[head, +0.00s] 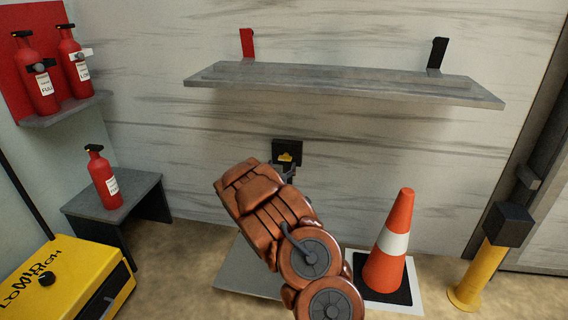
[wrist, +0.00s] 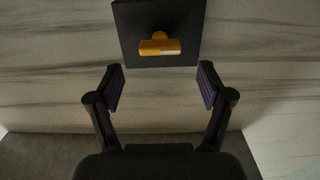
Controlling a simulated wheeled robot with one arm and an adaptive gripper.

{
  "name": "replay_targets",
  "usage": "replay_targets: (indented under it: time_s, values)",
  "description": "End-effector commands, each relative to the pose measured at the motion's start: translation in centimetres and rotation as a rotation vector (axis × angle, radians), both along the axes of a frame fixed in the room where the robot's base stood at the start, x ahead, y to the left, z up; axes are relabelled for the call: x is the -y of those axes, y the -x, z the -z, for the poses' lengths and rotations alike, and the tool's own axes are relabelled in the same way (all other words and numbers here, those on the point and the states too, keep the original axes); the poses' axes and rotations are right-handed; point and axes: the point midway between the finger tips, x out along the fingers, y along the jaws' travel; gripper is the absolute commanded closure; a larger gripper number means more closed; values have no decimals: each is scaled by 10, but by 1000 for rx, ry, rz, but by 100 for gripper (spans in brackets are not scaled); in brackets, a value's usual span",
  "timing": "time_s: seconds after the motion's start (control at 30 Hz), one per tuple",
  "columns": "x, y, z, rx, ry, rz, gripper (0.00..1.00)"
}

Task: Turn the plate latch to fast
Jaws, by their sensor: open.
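The plate latch is an orange-yellow handle (wrist: 160,45) on a dark square plate (wrist: 135,22) on the wall. In the wrist view its bar lies level, with a pale line along its lower part. In the head view the plate (head: 294,146) and the handle (head: 286,157) show just above my arm. I cannot read any setting marks. My gripper (wrist: 162,82) is open and empty, its fingers apart below the handle in the wrist view and not touching it. In the head view my gripper (head: 288,172) is mostly hidden behind my arm.
A grey shelf (head: 345,84) juts from the wall above the latch. A traffic cone (head: 392,240) and a yellow post (head: 478,273) stand right. A yellow box (head: 65,285), a grey stand (head: 140,190) and red extinguishers (head: 105,181) are left. The wall around the plate is clear.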

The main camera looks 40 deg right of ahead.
Motion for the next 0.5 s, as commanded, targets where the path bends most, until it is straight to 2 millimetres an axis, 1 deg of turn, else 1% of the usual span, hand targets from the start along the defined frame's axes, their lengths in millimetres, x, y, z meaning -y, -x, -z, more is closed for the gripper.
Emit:
replay_targets:
  time_s: [0.03,0.23,0.5]
  values:
    - [6,-3,2,1,0,2,21]
    - [22,-15,2,2,-1,0,21]
    - [37,-26,0,2,1,-1,21]
